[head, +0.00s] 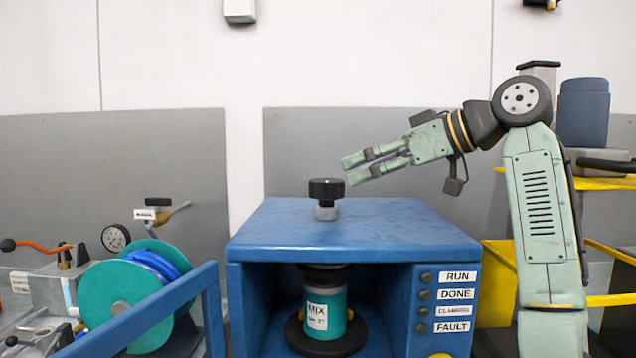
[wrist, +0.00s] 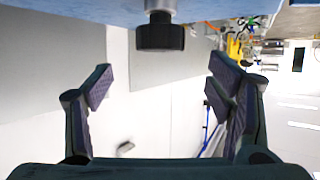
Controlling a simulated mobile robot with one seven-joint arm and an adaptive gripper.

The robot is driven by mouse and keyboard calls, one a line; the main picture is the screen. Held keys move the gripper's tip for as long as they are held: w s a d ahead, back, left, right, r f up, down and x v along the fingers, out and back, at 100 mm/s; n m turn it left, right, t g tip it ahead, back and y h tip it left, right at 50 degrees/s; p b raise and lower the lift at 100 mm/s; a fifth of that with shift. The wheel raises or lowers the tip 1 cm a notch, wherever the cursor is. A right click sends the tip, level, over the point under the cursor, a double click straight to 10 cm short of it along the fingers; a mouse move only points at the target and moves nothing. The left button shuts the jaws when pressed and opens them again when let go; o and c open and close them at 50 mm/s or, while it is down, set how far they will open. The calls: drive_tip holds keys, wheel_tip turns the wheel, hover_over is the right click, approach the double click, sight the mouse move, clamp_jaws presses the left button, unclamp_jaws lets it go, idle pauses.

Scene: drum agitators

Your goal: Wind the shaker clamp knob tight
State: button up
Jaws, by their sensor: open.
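The clamp knob (head: 326,190) is a black ribbed cap on a grey collar, standing on top of the blue shaker (head: 400,228). Below it, inside the shaker's open bay, a teal can (head: 336,325) labelled MIX stands between an upper dark pad and a round dark base. My gripper (head: 354,169) is open and empty, a little above and to the right of the knob, apart from it. In the wrist view the knob (wrist: 160,36) shows at the top centre, ahead of the spread fingers (wrist: 158,85) and between their lines.
The shaker's front has a panel (head: 450,300) with RUN, DONE and FAULT labels. A teal reel (head: 120,303) with blue hose and a gauge (head: 116,237) stand at left. Yellow rails (head: 610,300) are at right. The space above the shaker top is clear around the knob.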

sight(334, 181)
drive_tip(key=p+x, duration=0.1)
drive_tip(key=x, duration=0.9)
drive_tip(key=shift+s+p, duration=0.1)
drive_tip(key=shift+p, duration=0.3)
drive_tip(key=shift+d, duration=0.1)
drive_tip(key=shift+c, duration=0.5)
drive_tip(key=c, duration=1.1)
